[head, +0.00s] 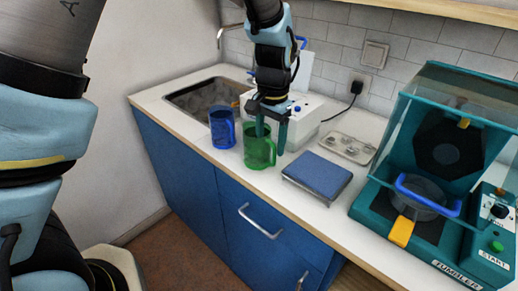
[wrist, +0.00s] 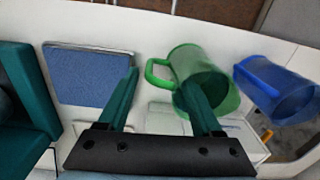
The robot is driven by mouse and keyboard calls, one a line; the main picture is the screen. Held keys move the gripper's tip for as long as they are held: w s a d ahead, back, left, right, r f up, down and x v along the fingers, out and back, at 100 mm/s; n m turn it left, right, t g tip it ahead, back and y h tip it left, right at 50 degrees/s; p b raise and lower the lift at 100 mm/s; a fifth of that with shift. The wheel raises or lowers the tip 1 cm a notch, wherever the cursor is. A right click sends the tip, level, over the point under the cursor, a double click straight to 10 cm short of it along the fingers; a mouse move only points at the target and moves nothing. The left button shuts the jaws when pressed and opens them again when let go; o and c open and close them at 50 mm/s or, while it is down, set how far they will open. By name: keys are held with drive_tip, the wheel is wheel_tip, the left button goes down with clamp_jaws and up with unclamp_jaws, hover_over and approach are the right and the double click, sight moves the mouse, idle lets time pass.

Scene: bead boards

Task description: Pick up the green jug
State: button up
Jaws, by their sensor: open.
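The green jug (head: 257,154) stands upright on the white counter, its handle on the right in the head view. In the wrist view the green jug (wrist: 188,60) shows its open mouth, with its handle toward the left. My gripper (head: 270,138) is open and points down at the jug; it also shows in the wrist view (wrist: 160,78). One finger overlaps the jug's mouth and the other is out past the handle, so the handle side shows between them. I cannot tell whether either finger touches the jug.
A blue jug (head: 222,128) stands close by on the left. A blue pad (head: 318,172) lies to the right, with a metal tray (head: 345,148) behind it. A white machine (head: 308,118) is behind my gripper. A teal tumbler machine (head: 372,206) fills the right; a sink (head: 205,95) is at left.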

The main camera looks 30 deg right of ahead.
sight(269, 163)
drive_tip(key=shift+f+p, duration=0.8)
drive_tip(key=shift+f, duration=2.2)
drive_tip(key=shift+w, duration=0.1)
drive_tip(key=shift+c, duration=0.3)
clamp_jaws()
